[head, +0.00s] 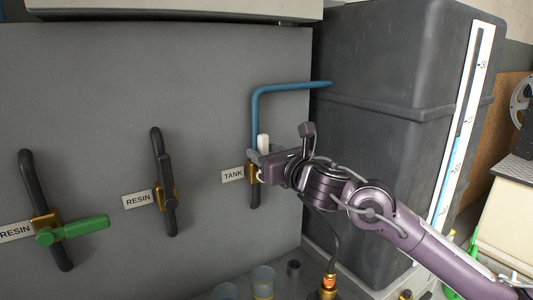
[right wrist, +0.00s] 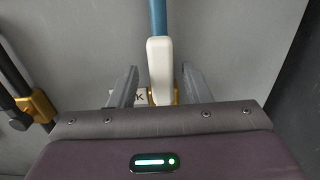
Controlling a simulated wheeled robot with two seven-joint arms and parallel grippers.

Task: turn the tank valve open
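The tank valve has a white handle (head: 264,142) that stands upright, in line with the blue pipe (head: 256,112) above it. The TANK label (head: 233,175) is just left of its brass body (head: 252,172), which my right gripper partly hides. My right gripper (head: 260,156) is at the handle. In the right wrist view the white handle (right wrist: 160,67) stands between the two grey fingers (right wrist: 160,88), with a gap showing on each side. The gripper is open around it and not closed on it. My left gripper is not in view.
Two valves labelled RESIN are to the left: one with a dark upright handle (head: 166,180), one with a green sideways handle (head: 82,229). A large dark tank (head: 390,60) with a level scale (head: 464,120) stands at right. Cups (head: 262,280) stand below.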

